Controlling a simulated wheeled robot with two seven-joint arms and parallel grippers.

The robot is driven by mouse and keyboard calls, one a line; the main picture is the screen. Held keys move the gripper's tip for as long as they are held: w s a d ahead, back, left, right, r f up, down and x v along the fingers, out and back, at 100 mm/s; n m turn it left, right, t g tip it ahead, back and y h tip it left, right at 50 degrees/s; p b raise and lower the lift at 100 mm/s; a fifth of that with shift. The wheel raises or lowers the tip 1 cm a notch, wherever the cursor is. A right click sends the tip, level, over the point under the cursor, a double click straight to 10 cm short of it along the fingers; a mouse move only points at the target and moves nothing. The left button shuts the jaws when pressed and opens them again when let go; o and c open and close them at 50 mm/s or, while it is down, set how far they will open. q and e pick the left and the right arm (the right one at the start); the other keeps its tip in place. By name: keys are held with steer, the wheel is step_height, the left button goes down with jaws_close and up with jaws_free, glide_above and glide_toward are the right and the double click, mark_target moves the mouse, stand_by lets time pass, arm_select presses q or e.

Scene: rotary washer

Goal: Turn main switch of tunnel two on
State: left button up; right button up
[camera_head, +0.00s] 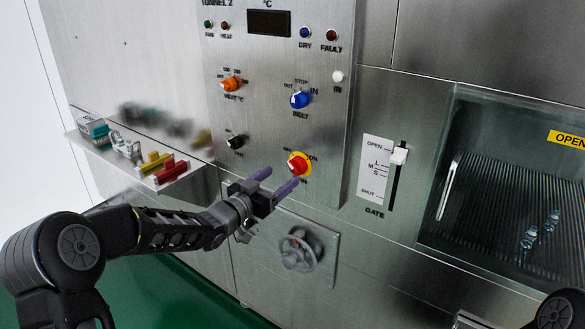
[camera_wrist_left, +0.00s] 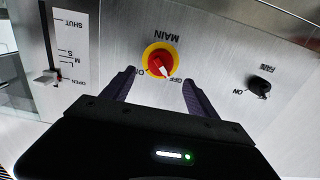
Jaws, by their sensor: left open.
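The main switch of tunnel two is a red knob on a yellow round plate (camera_head: 298,164), low on the steel control panel (camera_head: 270,130). It also shows in the left wrist view (camera_wrist_left: 160,62), upside down, under the word MAIN. There its white pointer is turned toward the OFF label. My left gripper (camera_head: 277,179) is open and empty, just in front of and below the switch. In the left wrist view its two fingers (camera_wrist_left: 157,84) stand either side of the knob, seemingly short of it. My right gripper does not show.
A black knob (camera_head: 236,142), a blue belt knob (camera_head: 299,99) and an orange heat knob (camera_head: 231,84) are on the same panel. A gate slider (camera_head: 398,156) is at right. A handwheel (camera_head: 299,250) is below. A shelf (camera_head: 190,168) with small items is at left.

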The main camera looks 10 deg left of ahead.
mark_target(293, 168)
arm_select(q)
steer(key=p+x, duration=0.1)
steer(key=x, duration=0.6)
steer(key=shift+a+p, duration=0.1)
steer(key=shift+p, duration=0.25)
steer(key=shift+s, duration=0.1)
steer(key=shift+c, duration=0.3)
steer(key=c, duration=1.3)
steer(key=shift+o, duration=0.2)
